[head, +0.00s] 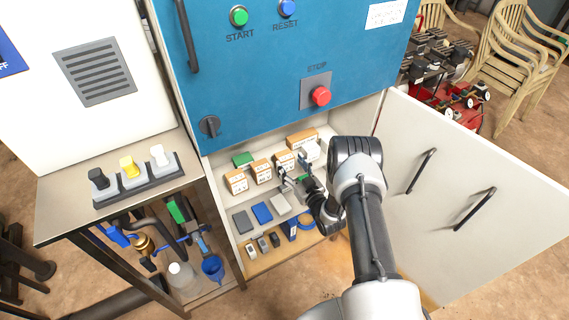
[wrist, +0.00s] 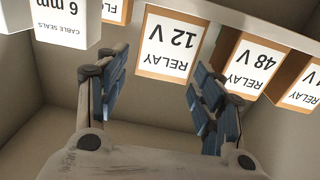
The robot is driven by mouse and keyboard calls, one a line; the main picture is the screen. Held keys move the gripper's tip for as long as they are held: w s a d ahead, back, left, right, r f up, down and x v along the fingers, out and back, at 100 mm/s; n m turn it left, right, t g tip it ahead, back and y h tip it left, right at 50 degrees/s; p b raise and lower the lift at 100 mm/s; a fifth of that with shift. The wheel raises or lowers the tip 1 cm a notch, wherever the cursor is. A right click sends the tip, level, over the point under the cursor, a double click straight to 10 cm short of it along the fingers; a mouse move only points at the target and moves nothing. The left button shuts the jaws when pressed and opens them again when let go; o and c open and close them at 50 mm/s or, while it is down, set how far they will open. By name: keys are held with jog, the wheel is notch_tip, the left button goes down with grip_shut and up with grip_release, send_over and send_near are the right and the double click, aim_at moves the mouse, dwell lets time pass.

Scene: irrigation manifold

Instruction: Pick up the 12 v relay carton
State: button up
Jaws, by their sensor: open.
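The 12 V relay carton (wrist: 170,42) is a brown box with a white label, which reads upside down in the wrist view. It sits on a shelf in the open cabinet; in the head view it is the carton (head: 284,158) just beyond my gripper (head: 292,167). My gripper is open, its two blue-padded fingers (wrist: 160,80) spread on the left and right of the carton's lower label in the wrist view. The carton is upright and not gripped. I cannot tell how far the fingertips reach along its sides.
A further carton (wrist: 116,10) is partly hidden behind. The open cabinet door (head: 460,200) is right of my arm. A lower shelf holds blue and grey items.

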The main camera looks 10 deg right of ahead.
aim_at(288, 161)
jog(key=x, duration=0.2)
jog(key=b+x, duration=0.1)
jog(key=x, duration=0.1)
jog(key=shift+s+a, duration=0.1)
jog(key=shift+a, duration=0.1)
jog(key=shift+w+b, duration=0.3)
jog(key=shift+w, duration=0.25)
jog(key=shift+a, duration=0.1)
jog(key=shift+c, duration=0.4)
jog(key=c, duration=0.8)
